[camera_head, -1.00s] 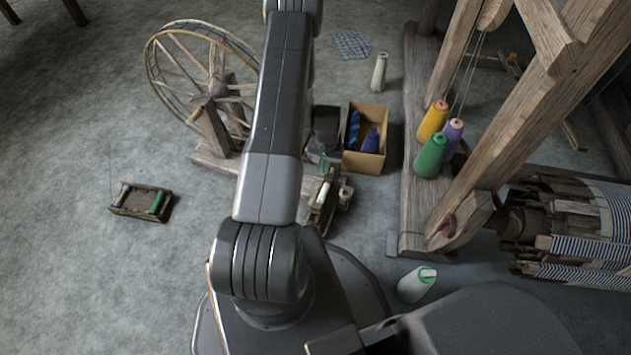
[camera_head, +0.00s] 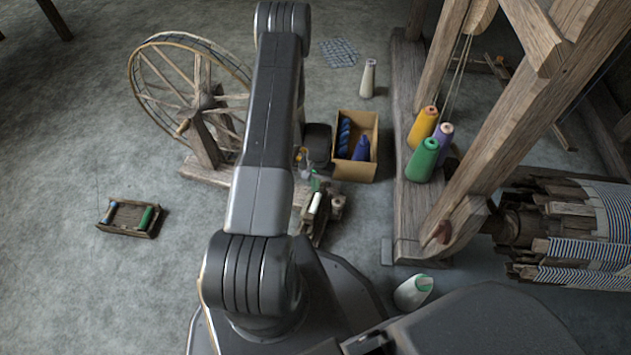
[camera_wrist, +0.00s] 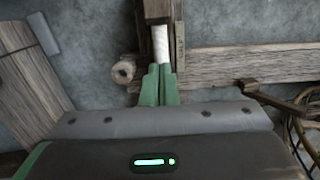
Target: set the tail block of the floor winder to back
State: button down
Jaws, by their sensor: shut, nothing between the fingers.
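The floor winder has a large spoked wooden wheel (camera_head: 190,90) and a base beam (camera_head: 205,172), partly hidden behind my arm. At its near end a white bobbin (camera_head: 314,203) sits in a wooden frame, beside a small wooden piece (camera_head: 337,207). The wrist view shows the white bobbin (camera_wrist: 161,44) between wooden side rails and a round wooden end (camera_wrist: 124,71) to its left. I cannot tell for sure which piece is the tail block. My gripper (camera_wrist: 159,84) has its green fingers together and empty, close to the bobbin's near end in the picture.
A cardboard box (camera_head: 356,171) with blue yarn stands right of the winder. The loom frame (camera_head: 408,215) with yellow, purple and green cones is farther right. A small tray (camera_head: 128,229) with spools lies on the left floor.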

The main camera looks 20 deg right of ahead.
aim_at(309, 217)
jog(key=f, duration=0.2)
jog(key=f+b, duration=0.1)
jog(key=f, duration=0.1)
jog(key=shift+s+a+f, duration=0.1)
jog(key=shift+s+a, duration=0.15)
jog(key=shift+s+a+f+b, duration=0.35)
jog(key=shift+s+a+f, duration=0.35)
jog(key=shift+s, duration=0.1)
jog(key=shift+s+a+f, duration=0.25)
jog(key=shift+s+a, duration=0.25)
jog(key=shift+s, duration=0.05)
jog(key=shift+s+a+b, duration=0.3)
jog(key=shift+s+a, duration=0.7)
jog(key=shift+s, duration=0.15)
jog(key=shift+r, duration=0.1)
